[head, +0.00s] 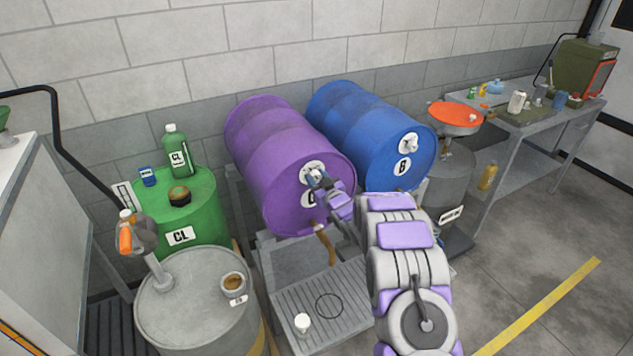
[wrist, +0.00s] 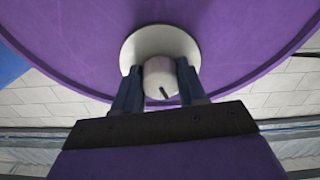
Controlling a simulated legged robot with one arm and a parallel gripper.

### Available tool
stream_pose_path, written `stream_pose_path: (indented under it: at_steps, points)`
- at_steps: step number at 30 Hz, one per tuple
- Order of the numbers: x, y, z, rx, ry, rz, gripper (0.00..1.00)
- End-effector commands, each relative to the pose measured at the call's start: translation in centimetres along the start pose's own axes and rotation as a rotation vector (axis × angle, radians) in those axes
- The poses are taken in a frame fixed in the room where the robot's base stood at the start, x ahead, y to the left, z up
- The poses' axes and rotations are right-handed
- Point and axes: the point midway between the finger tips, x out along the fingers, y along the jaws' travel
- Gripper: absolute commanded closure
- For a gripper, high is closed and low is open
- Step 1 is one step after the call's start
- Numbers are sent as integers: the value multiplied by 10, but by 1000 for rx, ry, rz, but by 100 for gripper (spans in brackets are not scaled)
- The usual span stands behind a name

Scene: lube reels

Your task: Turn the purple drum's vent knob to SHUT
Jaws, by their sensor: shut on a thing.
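The purple drum (head: 283,160) lies on its side on a metal rack, its round end facing me. Its vent knob (wrist: 159,78) is a pale round knob with a dark mark on its face, set on a white disc (wrist: 143,42). My gripper (head: 316,179) is at the drum's upper end face. In the wrist view my gripper (wrist: 159,84) has one finger on each side of the knob and is shut on it. The dark mark points toward the lower right there. In the head view the fingers partly cover the knob, and any SHUT lettering cannot be read.
A blue drum (head: 362,130) lies just right of the purple one, with its own knob. A hose or handle (head: 325,245) hangs below the purple drum over a grated tray (head: 350,300) with a small white cup (head: 302,323). A grey drum (head: 195,310) stands front left.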

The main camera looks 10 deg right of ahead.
Motion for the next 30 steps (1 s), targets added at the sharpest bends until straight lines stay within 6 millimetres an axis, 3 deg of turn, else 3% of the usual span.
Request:
stream_pose_path:
  at_steps: [15, 30]
  points:
    - [0, -1, 3, -350, -3, -1, 89]
    - [-1, -1, 2, -422, -4, -2, 89]
